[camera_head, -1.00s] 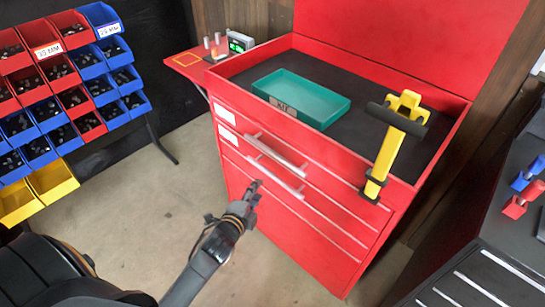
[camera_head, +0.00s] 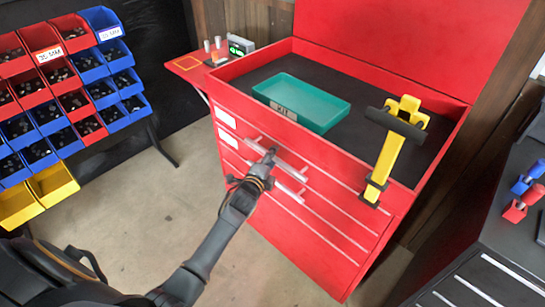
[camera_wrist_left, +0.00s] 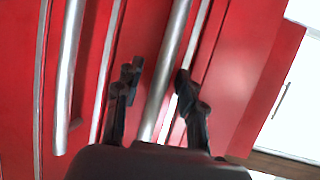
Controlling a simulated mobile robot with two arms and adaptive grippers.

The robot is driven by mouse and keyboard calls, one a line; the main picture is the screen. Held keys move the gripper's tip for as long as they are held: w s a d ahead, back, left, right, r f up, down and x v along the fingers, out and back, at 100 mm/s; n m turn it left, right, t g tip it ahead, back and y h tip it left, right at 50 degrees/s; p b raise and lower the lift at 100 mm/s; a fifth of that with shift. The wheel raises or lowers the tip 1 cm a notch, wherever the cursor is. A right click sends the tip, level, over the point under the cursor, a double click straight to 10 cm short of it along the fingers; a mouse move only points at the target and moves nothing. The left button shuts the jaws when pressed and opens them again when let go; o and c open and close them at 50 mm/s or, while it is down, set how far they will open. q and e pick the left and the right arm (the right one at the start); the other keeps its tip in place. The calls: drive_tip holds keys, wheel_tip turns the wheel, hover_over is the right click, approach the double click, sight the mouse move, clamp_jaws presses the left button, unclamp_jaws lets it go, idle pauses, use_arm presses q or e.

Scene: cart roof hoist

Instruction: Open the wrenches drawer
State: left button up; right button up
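The red tool cabinet (camera_head: 300,235) has several drawers in its front. Two silver bar handles show on the upper drawers: an upper handle (camera_head: 291,167) and a lower handle (camera_head: 291,193). White labels (camera_head: 227,117) sit at the drawers' left ends, too small to read, so I cannot tell which drawer is the wrenches one. My left gripper (camera_head: 269,156) is at the upper handle, partly covering it. In the left wrist view its open fingers (camera_wrist_left: 157,85) stand on either side of a handle bar (camera_wrist_left: 170,62), with gaps. The drawers look shut. My right gripper is out of view.
A green kit tray (camera_head: 325,100) and a yellow tool with a black crossbar (camera_head: 391,150) are on the cabinet top. Blue, red and yellow bins (camera_head: 55,185) stand at left. A dark workbench (camera_head: 490,225) is at right. Floor before the cabinet is clear.

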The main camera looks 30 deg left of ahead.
use_arm(q)
drive_tip(key=shift+w, duration=0.35)
clamp_jaws()
drive_tip(key=shift+s, duration=0.1)
